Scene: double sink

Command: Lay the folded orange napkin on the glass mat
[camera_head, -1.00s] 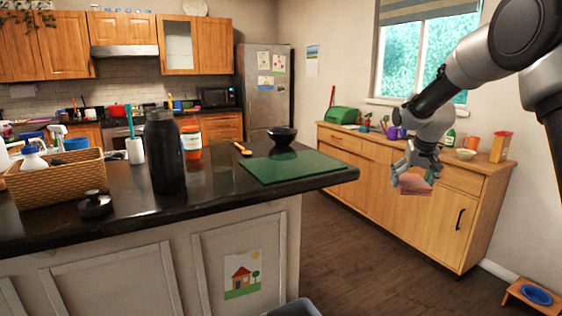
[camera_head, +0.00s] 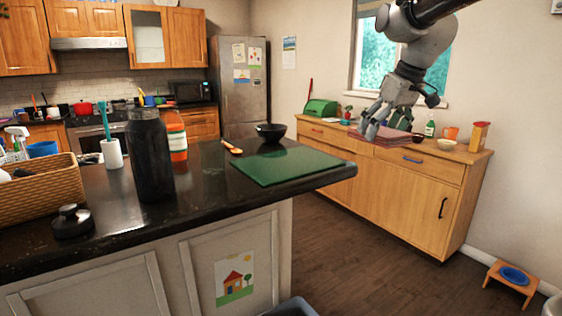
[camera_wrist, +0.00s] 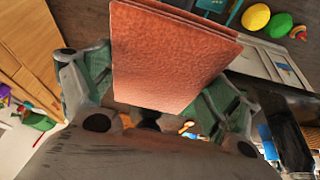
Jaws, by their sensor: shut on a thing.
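The folded orange napkin (camera_wrist: 165,60) is held between the two fingers of my gripper (camera_wrist: 150,90) in the wrist view. In the head view the napkin (camera_head: 385,134) looks pinkish and hangs in the air, in front of the wooden sideboard in the picture. My gripper (camera_head: 372,122) is shut on its near edge. The green glass mat (camera_head: 290,166) lies flat on the right end of the dark counter, with nothing on it. The napkin is up and to the right of the mat in the picture, apart from it.
A dark bottle (camera_head: 150,155), an orange-labelled jar (camera_head: 174,136) and a wicker basket (camera_head: 40,190) stand further left. Floor separates the counter (camera_head: 112,215) from the sideboard (camera_head: 400,195).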

